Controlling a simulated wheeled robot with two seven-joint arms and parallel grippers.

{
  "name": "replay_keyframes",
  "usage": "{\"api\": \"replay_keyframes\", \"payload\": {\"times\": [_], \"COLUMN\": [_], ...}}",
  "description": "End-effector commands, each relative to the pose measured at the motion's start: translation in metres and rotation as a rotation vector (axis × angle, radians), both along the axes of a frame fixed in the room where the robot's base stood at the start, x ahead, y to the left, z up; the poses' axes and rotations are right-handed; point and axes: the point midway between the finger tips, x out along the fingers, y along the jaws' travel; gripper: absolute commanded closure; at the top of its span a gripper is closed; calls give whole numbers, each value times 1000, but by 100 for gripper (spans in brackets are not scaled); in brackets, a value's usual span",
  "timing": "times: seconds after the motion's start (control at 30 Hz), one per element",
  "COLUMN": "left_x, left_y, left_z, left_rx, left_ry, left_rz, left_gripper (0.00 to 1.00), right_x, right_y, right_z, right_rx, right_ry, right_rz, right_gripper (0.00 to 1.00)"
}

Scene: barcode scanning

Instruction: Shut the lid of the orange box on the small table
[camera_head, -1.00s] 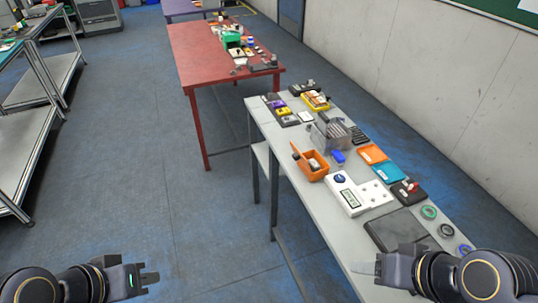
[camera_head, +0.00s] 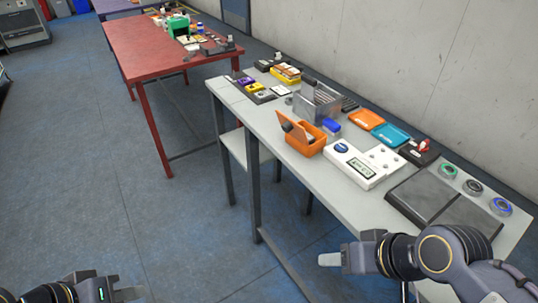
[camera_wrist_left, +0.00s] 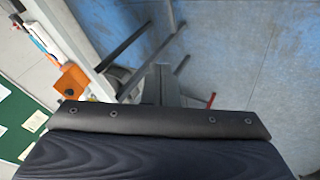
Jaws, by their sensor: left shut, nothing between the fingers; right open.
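The orange box (camera_head: 304,146) stands on the light grey table near its left long edge. Its lid (camera_head: 293,128) is open and tilted up, with a dark part at its upper end. Small contents show inside but are too small to name. The box also shows in the left wrist view (camera_wrist_left: 70,82). My left gripper (camera_head: 132,294) is shut and empty, low at the left over the floor, well away from the box. My right gripper (camera_head: 330,259) is open and empty, off the table's near left edge, apart from the box.
A blue item (camera_head: 331,125) lies close to the box. A red table (camera_head: 160,50) stands further back. Floor left of the table is clear.

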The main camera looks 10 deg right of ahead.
Motion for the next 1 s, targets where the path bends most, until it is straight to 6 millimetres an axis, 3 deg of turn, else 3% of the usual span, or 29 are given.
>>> {"api": "replay_keyframes", "payload": {"times": [0.03,0.13,0.23,0.37,0.6,0.8,1.0], "left_x": [5,19,43,82,183,257,285], "left_y": [-9,-35,-73,-120,-190,-216,-223], "left_z": [-40,-64,-71,-53,-25,-36,-44], "left_rx": [-38,-151,-326,-577,-1058,-1294,-1358], "left_ry": [16,43,68,74,7,-81,-121], "left_rz": [-31,-107,-205,-292,-270,-115,-33], "left_gripper": [100,100,100,100,100,100,100], "right_x": [0,0,0,0,0,0,0], "right_y": [0,0,0,0,0,0,0], "right_z": [-44,-81,-111,-124,-134,-137,-138], "right_rx": [0,0,0,0,0,0,0], "right_ry": [0,0,0,0,0,0,0], "right_rz": [0,0,0,0,0,0,0], "right_gripper": [46,46,46,46,46,46,46]}}
